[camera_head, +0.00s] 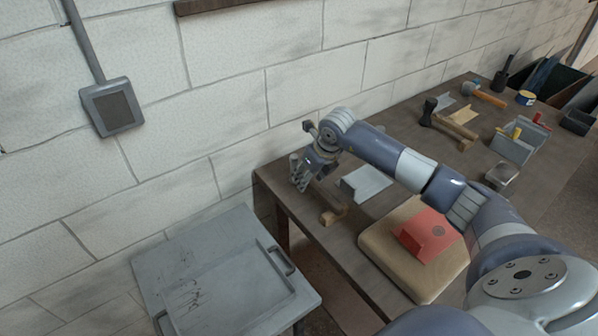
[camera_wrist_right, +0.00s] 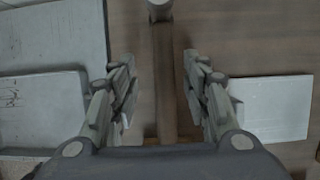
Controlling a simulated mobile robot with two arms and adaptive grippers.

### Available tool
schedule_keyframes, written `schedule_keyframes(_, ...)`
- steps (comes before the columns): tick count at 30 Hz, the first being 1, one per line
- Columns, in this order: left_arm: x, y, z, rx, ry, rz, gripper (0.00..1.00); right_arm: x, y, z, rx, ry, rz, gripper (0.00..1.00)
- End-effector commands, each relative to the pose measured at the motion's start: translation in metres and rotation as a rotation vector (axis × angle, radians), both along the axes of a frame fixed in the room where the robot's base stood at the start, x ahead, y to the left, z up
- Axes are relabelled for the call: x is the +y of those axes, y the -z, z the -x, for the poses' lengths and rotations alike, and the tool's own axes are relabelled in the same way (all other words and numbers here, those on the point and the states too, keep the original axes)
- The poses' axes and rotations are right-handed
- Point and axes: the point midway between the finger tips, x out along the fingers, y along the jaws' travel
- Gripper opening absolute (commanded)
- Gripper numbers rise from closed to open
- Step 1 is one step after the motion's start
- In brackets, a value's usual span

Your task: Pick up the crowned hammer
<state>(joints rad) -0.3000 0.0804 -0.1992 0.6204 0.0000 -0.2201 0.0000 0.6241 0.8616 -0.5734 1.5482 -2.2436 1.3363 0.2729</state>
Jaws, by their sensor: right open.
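My right gripper (camera_head: 305,182) is over the left end of the workbench, its fingers pointing down. In the right wrist view my right gripper (camera_wrist_right: 160,108) is open, with a finger on each side of a brown wooden handle (camera_wrist_right: 164,75). No contact with the handle shows. A rounded grey piece (camera_wrist_right: 160,9) is at the handle's far end, cut by the frame's top edge. In the head view the wooden piece (camera_head: 335,215) below my gripper is partly hidden, so I cannot tell its head's shape. My left gripper is not in view.
A pale sheet (camera_head: 368,182) and a red block (camera_head: 428,236) on a tan board (camera_head: 378,239) are nearby. Farther right are a dark-headed hammer (camera_head: 428,112), a blue-headed hammer (camera_head: 487,96) and a grey bin (camera_head: 510,148). A grey cart (camera_head: 225,275) stands left of the bench.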

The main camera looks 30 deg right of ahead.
Motion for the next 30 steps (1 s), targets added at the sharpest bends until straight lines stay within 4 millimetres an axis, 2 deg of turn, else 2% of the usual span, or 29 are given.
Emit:
schedule_keyframes(1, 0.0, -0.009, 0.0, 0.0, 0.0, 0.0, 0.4, -0.001, 0.004, 0.0, 0.007, 0.002, -0.002, 0.43)
schedule_keyframes(4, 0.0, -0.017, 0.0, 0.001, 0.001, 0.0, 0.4, -0.004, 0.016, -0.005, 0.005, 0.002, -0.003, 0.43)
schedule_keyframes(12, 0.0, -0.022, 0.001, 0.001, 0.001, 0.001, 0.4, -0.003, 0.039, -0.014, 0.002, 0.001, -0.001, 0.43)
schedule_keyframes(30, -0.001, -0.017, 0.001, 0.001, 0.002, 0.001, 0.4, -0.004, 0.043, -0.014, 0.001, 0.0, 0.0, 0.43)
